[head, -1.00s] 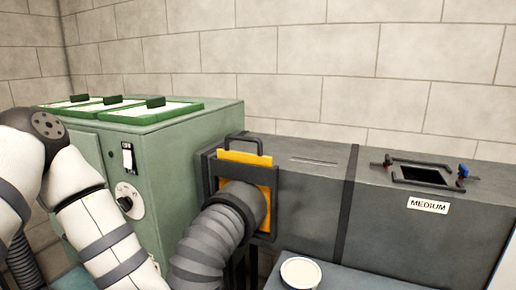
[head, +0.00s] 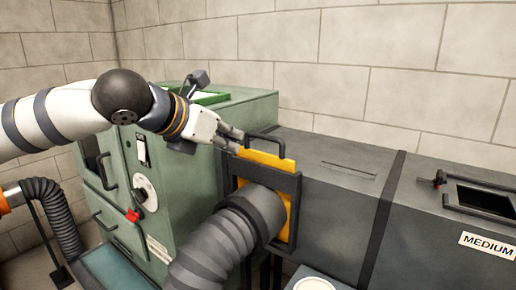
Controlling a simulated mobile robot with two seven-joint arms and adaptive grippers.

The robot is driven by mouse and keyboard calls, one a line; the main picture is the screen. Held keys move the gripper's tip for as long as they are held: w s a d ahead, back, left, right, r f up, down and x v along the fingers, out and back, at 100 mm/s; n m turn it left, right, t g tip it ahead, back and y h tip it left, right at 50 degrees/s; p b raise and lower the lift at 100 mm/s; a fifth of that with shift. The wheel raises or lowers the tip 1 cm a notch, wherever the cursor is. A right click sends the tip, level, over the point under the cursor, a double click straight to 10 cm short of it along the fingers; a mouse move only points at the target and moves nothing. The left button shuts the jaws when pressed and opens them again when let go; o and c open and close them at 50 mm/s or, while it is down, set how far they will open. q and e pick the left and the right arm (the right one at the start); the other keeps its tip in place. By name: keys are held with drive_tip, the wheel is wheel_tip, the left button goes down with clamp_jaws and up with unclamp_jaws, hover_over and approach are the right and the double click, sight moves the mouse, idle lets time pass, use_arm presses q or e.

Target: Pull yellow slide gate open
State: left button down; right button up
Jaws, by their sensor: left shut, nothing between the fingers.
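The yellow slide gate (head: 268,160) sits in a dark frame (head: 297,184) at the left end of the grey duct. A black loop handle (head: 265,137) stands on the gate's top edge. Below it, a thick grey hose joins the front of the frame and covers much of the yellow plate. My left gripper (head: 240,142) is shut and empty, with its fingertips just left of the handle. Whether the fingertips touch the handle I cannot tell. My right gripper is not in view.
A green cabinet (head: 187,205) with a dial and a red knob stands left of the duct. The grey duct (head: 345,205) runs right to an open port (head: 485,198) and a MEDIUM label. The ribbed hose (head: 225,240) fills the lower middle. A white round container (head: 312,284) is at the bottom.

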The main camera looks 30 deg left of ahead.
sight(263, 154)
use_arm(q)
drive_tip(key=shift+s, duration=0.1)
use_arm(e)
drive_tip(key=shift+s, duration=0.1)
use_arm(q)
drive_tip(key=x, duration=0.4)
drive_tip(key=b+x, duration=0.1)
drive_tip(key=x, duration=0.4)
drive_tip(key=shift+d+f, duration=0.1)
drive_tip(key=shift+f, duration=0.35)
drive_tip(key=shift+w, duration=0.5)
drive_tip(key=shift+r, duration=0.1)
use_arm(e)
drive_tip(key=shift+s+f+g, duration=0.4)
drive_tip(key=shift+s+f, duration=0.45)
